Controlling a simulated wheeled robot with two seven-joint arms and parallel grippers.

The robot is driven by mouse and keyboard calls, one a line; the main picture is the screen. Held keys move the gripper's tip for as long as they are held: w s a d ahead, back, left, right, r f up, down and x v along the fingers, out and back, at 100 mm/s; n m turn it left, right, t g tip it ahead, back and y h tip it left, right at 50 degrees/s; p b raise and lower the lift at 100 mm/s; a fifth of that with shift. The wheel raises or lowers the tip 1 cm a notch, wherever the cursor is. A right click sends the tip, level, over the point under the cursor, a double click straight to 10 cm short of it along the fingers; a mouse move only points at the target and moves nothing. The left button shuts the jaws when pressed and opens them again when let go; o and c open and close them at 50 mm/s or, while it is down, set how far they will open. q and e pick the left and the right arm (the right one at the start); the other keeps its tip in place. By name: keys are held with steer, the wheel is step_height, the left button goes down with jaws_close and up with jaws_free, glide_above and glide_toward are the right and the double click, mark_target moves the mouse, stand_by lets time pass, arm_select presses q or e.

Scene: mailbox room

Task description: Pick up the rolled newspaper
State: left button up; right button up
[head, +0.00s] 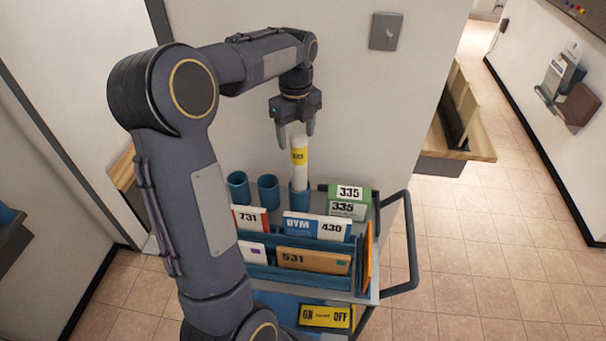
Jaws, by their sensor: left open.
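The rolled newspaper (300,170) is a white upright roll with a yellow label. It stands in a blue cup-shaped holder (299,198) at the back of the cart. My left gripper (296,140) points down from above, open, with its fingers at the top end of the roll, one on each side in the picture. I cannot tell whether the fingers touch the roll. My right gripper is not in view.
Two empty blue holders (238,186) stand left of the roll. The cart (372,290) carries numbered mail in blue racks, with green and white 335 pieces (348,201) at right. A wall is close behind. A wooden bench (455,140) stands right; open tiled floor lies beyond.

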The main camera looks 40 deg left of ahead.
mark_target(299, 147)
arm_select(q)
steer(key=f, duration=0.3)
steer(key=shift+d+f+p, duration=0.35)
steer(key=shift+f, duration=0.45)
jaws_close()
steer(key=shift+r, duration=0.1)
